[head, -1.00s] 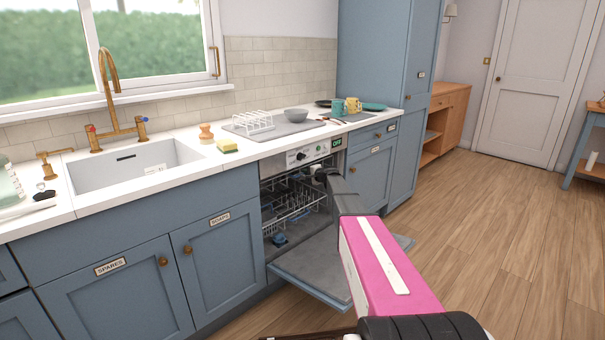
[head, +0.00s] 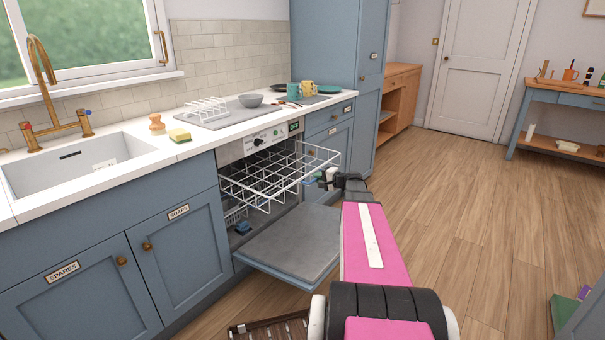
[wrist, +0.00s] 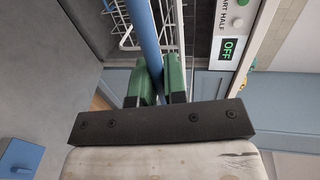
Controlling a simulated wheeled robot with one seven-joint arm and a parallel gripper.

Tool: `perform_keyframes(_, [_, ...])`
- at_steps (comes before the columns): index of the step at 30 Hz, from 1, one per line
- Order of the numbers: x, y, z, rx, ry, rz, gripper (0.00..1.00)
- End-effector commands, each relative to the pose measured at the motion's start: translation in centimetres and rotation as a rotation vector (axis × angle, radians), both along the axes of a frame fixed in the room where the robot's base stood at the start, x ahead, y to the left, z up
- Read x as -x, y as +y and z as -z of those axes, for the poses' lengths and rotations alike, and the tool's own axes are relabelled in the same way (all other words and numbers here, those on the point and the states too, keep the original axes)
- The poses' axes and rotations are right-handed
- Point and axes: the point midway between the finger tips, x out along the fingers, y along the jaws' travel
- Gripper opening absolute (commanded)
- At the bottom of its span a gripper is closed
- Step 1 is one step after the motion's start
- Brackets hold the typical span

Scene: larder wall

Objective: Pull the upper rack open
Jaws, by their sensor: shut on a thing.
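The dishwasher's upper rack (head: 275,172), of white wire, stands well out of the machine, over the lowered door (head: 290,245). My gripper (head: 328,177) is at the rack's front edge in the head view. In the wrist view my gripper (wrist: 159,62) has its two green fingers shut on a blue bar (wrist: 144,28) at the rack front, and white rack wires (wrist: 122,22) show beside it. My arm and the rack hide part of the bar's ends and the grip in the head view.
The lower rack (head: 236,214) sits inside the dishwasher. The control panel (head: 268,140) is above the upper rack.

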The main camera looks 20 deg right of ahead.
Motion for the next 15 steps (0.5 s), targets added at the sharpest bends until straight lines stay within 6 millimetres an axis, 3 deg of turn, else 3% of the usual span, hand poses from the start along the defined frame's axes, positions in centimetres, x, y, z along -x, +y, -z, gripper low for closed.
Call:
perform_keyframes(1, [1.3,-0.6,0.0,0.002,0.001,0.0,0.0])
perform_keyframes(6, [3.6,-2.4,0.0,0.0,0.001,-0.001,0.0])
perform_keyframes(15, [5.0,-3.6,0.0,0.0,0.001,-0.003,0.0])
